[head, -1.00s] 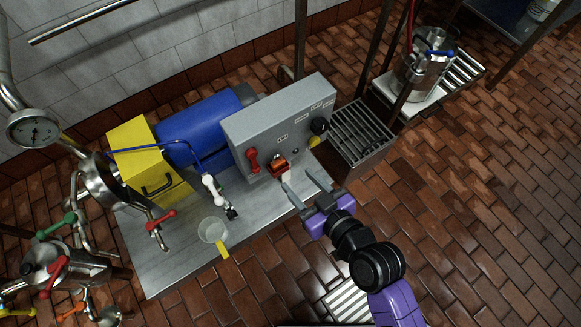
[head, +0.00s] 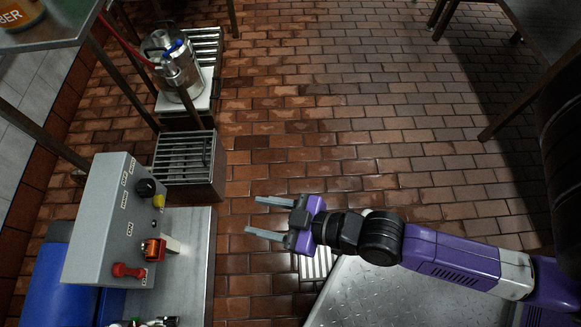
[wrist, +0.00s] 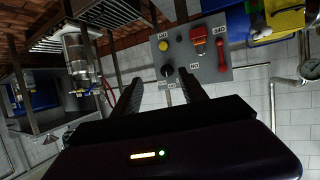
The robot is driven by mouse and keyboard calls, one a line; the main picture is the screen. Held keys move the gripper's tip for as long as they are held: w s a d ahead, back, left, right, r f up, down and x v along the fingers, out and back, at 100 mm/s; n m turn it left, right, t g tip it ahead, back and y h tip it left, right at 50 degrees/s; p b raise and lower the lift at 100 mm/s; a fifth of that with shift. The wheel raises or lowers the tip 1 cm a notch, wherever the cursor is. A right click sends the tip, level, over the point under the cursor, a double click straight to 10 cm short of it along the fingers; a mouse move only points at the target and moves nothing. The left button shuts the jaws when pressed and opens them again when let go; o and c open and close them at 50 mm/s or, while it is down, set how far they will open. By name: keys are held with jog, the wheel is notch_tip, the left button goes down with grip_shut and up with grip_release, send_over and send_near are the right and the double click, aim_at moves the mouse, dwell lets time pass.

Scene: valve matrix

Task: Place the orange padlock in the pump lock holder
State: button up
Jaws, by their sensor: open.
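A small orange block, seemingly the orange padlock (head: 152,247), sits at the front face of the grey control panel (head: 100,230), beside the red lever (head: 128,271). It also shows in the wrist view (wrist: 198,41) next to the red handle. Whether it is seated in a holder is too small to tell; I cannot make out a separate lock holder. My gripper (head: 254,216) is open and empty, with its fingers pointing left toward the panel and a clear gap between. In the wrist view the two fingers (wrist: 159,80) spread below the panel.
A metal bench (head: 196,255) lies under the panel. A slatted grate (head: 184,168) stands just beyond it. A steel vessel (head: 178,70) stands at the back left. A blue cylinder (head: 38,285) is behind the panel. The brick floor (head: 340,130) is open in the middle.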

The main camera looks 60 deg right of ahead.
jog(key=s+d+r+m+t+h, duration=0.1)
jog(key=s+d+r+m+h, duration=0.2)
jog(key=s+r, duration=0.7)
jog(key=shift+s+d+r, duration=0.4)
jog(key=shift+s+d, duration=0.35)
jog(key=shift+s, duration=0.35)
notch_tip(320, 180, up, 21)
jog(key=p, duration=2.1)
